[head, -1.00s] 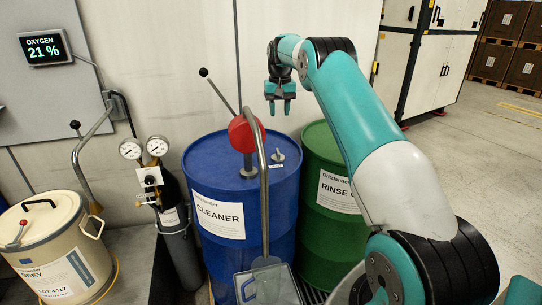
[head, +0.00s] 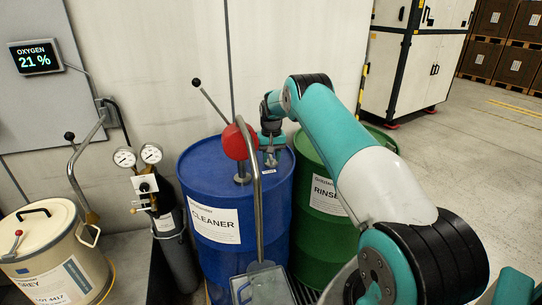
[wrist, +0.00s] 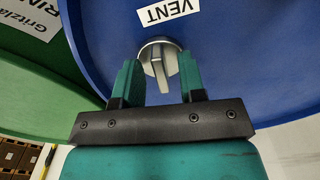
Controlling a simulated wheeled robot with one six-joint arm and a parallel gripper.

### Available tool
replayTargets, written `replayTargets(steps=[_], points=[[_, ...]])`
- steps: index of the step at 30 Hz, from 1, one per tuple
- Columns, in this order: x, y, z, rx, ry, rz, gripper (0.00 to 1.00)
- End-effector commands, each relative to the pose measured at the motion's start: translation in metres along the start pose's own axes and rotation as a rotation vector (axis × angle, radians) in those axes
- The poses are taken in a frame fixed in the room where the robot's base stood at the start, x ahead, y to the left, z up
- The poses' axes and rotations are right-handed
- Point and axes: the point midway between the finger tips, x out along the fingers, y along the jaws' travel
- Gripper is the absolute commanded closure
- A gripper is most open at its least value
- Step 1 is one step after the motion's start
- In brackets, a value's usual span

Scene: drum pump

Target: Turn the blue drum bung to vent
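The blue drum (head: 226,253), labelled CLEANER, stands in the middle of the head view. Its grey metal bung (wrist: 158,50), with a raised grip bar, sits on the lid beside a white VENT label (wrist: 168,11) in the wrist view. My gripper (head: 270,157) is over the right part of the drum lid. In the wrist view my gripper (wrist: 158,68) is open, with one teal finger on each side of the bung's grip bar. Gaps show between the fingers and the bar. In the head view the gripper mostly hides the bung.
A red pump head (head: 237,142) with a lever and a bent grey pipe (head: 257,190) rises from the blue drum, just left of my gripper. A green drum (head: 323,217) stands close on the right. Gas gauges (head: 138,156) and a beige drum (head: 52,262) are left.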

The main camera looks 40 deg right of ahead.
Motion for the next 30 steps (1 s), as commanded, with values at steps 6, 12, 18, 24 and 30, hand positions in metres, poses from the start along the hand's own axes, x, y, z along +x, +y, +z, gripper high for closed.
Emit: replayTargets(steps=[6,12,18,24,30], points=[[0.0,-0.0003,0.0,0.0,0.0,0.0,0.77],[-0.0001,-0.0003,0.0,-0.001,0.0,0.0,1.0],[0.0032,0.0001,-0.0004,-0.091,0.001,0.0,1.0],[-0.0004,0.0003,-0.0006,-0.137,0.001,0.0,1.0],[-0.0006,0.0003,-0.0007,-0.137,0.001,0.0,0.77]])
